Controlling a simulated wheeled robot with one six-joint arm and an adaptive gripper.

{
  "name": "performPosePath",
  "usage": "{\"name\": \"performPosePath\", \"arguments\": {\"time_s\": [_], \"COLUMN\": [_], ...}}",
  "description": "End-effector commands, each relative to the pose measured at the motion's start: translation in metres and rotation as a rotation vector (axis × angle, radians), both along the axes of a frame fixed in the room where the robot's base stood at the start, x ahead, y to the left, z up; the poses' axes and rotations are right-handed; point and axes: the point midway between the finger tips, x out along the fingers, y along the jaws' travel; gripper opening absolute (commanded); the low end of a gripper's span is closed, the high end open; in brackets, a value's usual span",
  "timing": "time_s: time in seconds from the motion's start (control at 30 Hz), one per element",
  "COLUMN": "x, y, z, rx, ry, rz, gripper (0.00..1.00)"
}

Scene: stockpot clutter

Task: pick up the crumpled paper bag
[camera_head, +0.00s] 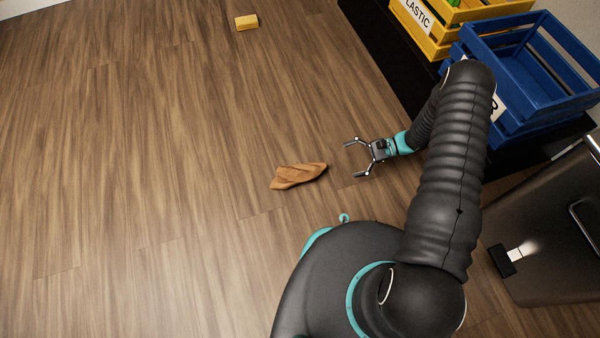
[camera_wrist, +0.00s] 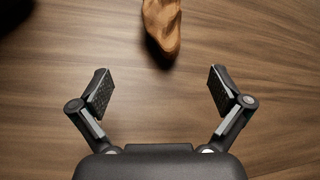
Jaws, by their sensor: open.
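The crumpled paper bag (camera_head: 298,176) is brown and lies on the wooden floor, left of my gripper in the head view. In the wrist view one end of the bag (camera_wrist: 162,27) shows at the top, ahead of the fingertips and roughly centred between them. The rest of it is cut off by the frame edge. My gripper (camera_head: 352,158) is open and empty, its fingers pointing toward the bag with a gap between. In the wrist view both fingers of my gripper (camera_wrist: 160,88) are spread wide with bare floor between them.
A yellow block (camera_head: 246,22) lies on the floor at the top. A yellow crate (camera_head: 437,40) and a blue crate (camera_head: 575,102) stand on a dark platform (camera_head: 375,50) at the right. The floor at left is clear.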

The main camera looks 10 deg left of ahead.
Motion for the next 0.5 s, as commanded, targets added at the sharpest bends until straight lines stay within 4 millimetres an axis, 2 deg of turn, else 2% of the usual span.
{"name": "performPosePath", "arguments": {"time_s": [0.3,0.5], "x": [-0.021,-0.025], "y": [0.049,0.063], "z": [-0.02,-0.026], "rx": [-0.002,-0.001], "ry": [0.003,0.0], "rz": [0.003,0.001], "gripper": [1.0,1.0]}}
